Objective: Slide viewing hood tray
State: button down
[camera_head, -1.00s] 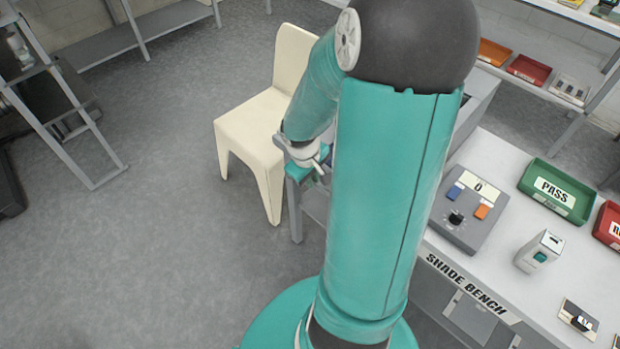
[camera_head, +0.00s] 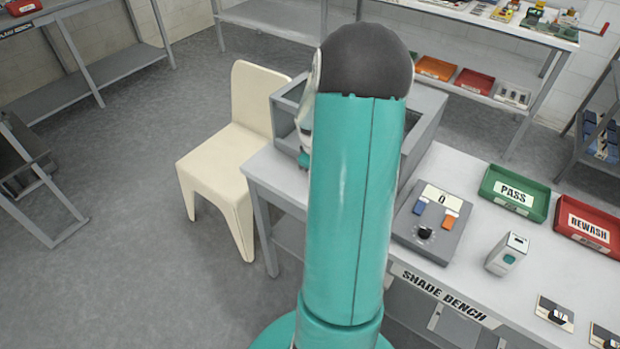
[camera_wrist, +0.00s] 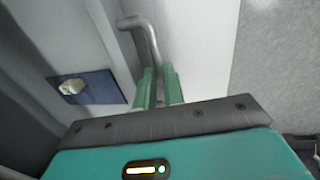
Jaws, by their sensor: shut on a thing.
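The viewing hood is a grey open box (camera_head: 428,112) on the bench, largely hidden behind my arm in the head view. In the wrist view my gripper (camera_wrist: 159,72) has its two green fingers close together on a bent grey handle (camera_wrist: 150,40). The handle joins a pale panel, which seems to be the tray (camera_wrist: 112,45). A dark blue patch (camera_wrist: 100,88) with a small cream piece (camera_wrist: 72,87) lies to the left of the fingers. In the head view only a bit of my wrist shows at the hood's left side, and the fingers are hidden.
A cream chair (camera_head: 222,160) stands left of the bench. On the bench are a grey control box (camera_head: 432,228) reading 0, a small white device (camera_head: 507,254), a green PASS bin (camera_head: 513,193) and a red REWASH bin (camera_head: 588,228).

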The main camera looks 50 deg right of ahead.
jog(key=shift+d+r, duration=0.1)
jog(key=shift+d, duration=0.35)
jog(key=c, duration=1.5)
grip_release()
jog(key=shift+d, duration=0.1)
jog(key=a+r, duration=0.1)
jog(key=r, duration=0.3)
jog(key=a+r, duration=0.1)
jog(key=r, duration=0.4)
jog(key=a+r, duration=0.1)
jog(key=r, duration=0.3)
jog(key=shift+r, duration=0.25)
